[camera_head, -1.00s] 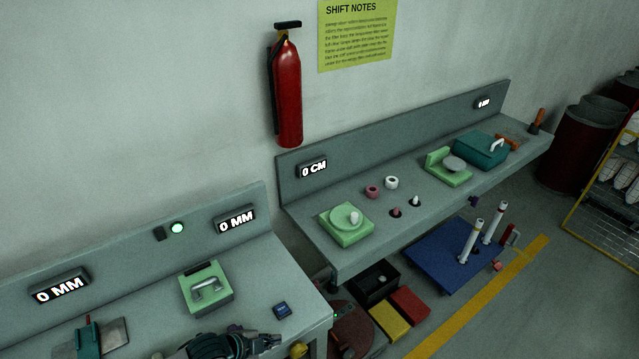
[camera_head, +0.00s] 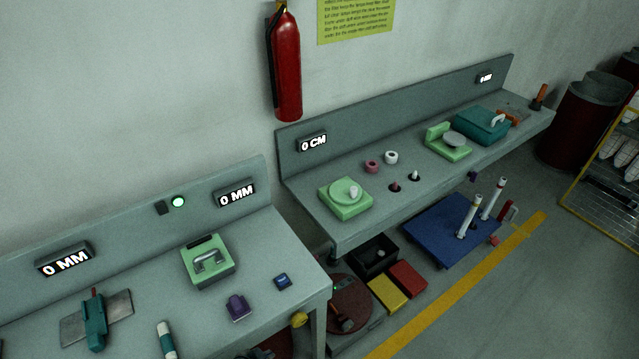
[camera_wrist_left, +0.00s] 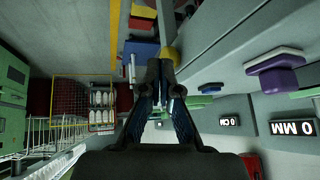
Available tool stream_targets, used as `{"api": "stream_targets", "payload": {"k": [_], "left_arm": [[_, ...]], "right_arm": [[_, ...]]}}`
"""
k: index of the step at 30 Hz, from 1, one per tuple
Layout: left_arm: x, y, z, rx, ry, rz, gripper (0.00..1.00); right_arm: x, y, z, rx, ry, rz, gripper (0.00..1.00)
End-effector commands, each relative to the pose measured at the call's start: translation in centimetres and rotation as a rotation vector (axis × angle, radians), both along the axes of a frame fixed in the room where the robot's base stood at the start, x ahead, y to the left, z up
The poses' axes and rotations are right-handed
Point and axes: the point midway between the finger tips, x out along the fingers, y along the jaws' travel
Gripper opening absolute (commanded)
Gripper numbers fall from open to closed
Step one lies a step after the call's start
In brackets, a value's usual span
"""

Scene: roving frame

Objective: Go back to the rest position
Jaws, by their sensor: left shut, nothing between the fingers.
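My left gripper (camera_wrist_left: 160,68) shows in the left wrist view with its dark fingers together and nothing between them. It is clear of the bench, in front of the scene's floor and shelf area. In the head view I cannot make the left gripper out clearly; the near bench's front is free of it. My right gripper is in neither view. The near bench (camera_head: 265,245) holds a green box with a handle (camera_head: 208,262), a purple block (camera_head: 238,306), a small blue block (camera_head: 283,281) and a teal tool on a grey plate (camera_head: 95,320).
A second bench (camera_head: 345,235) with green devices stands to the right. Below it are a blue platform (camera_head: 440,225) with white posts, and yellow (camera_head: 388,292) and red boxes (camera_head: 408,278). A yellow knob (camera_head: 299,320) is at the near bench's end. Open floor lies at the lower right.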

Motion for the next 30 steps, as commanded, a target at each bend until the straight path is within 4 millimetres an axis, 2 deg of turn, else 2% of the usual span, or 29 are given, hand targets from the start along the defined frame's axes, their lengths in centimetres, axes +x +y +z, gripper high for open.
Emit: {"api": "stream_targets", "payload": {"k": [3,10,11,17,20,23,26,27,30], "left_arm": [[-3.3,2.5,-1.9,-0.002,0.118,0.205,0.00],[-10.1,7.2,-4.5,0.043,0.315,0.550,0.00],[-9.7,7.2,-5.7,0.046,0.318,0.549,0.00],[-8.4,6.9,-13.6,0.056,0.339,0.534,0.00],[-8.2,6.8,-18.1,0.061,0.354,0.529,0.00],[-8.6,6.7,-23.3,0.068,0.371,0.525,0.00],[-9.8,6.8,-29.8,0.077,0.395,0.520,0.00],[-10.6,6.9,-32.7,0.082,0.405,0.518,0.00],[-13.5,7.3,-39.7,0.093,0.431,0.511,0.00]], "right_arm": [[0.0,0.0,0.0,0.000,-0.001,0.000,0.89],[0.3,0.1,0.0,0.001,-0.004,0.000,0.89],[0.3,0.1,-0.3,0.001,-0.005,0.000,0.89],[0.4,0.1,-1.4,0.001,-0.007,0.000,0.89],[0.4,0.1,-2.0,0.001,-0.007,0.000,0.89],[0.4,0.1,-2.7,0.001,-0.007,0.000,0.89],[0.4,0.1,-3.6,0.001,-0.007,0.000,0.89],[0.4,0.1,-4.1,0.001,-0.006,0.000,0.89],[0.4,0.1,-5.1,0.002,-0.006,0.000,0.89]]}}
